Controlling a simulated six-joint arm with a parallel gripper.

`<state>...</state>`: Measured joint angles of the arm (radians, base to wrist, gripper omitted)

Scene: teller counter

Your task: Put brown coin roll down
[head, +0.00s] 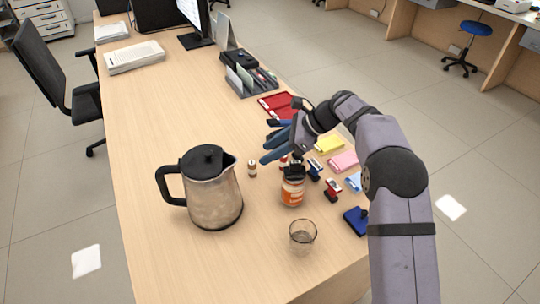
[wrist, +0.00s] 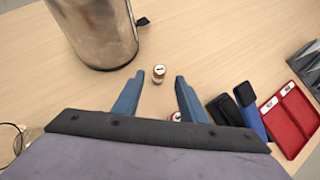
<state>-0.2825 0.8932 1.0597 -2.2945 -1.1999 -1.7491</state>
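A small coin roll with a pale body and brownish markings (head: 252,169) stands upright on the counter, right of the kettle. It also shows in the wrist view (wrist: 159,74), beyond and between my fingertips. My gripper (head: 267,142) is open, with its blue fingers spread and nothing held between them. It hovers above and to the right of the roll, apart from it. A second small red-and-white item (head: 284,161) stands near the orange jar, partly hidden; part of a similar red-and-white item (wrist: 175,117) shows at the gripper's edge.
A metal kettle (head: 213,190) stands left of the roll. An orange-labelled jar (head: 292,190), a clear glass (head: 302,236) and several stamps (head: 333,188) stand to the right. Red trays (head: 278,104) and a dark organiser (head: 250,82) lie farther back. The counter's left middle is clear.

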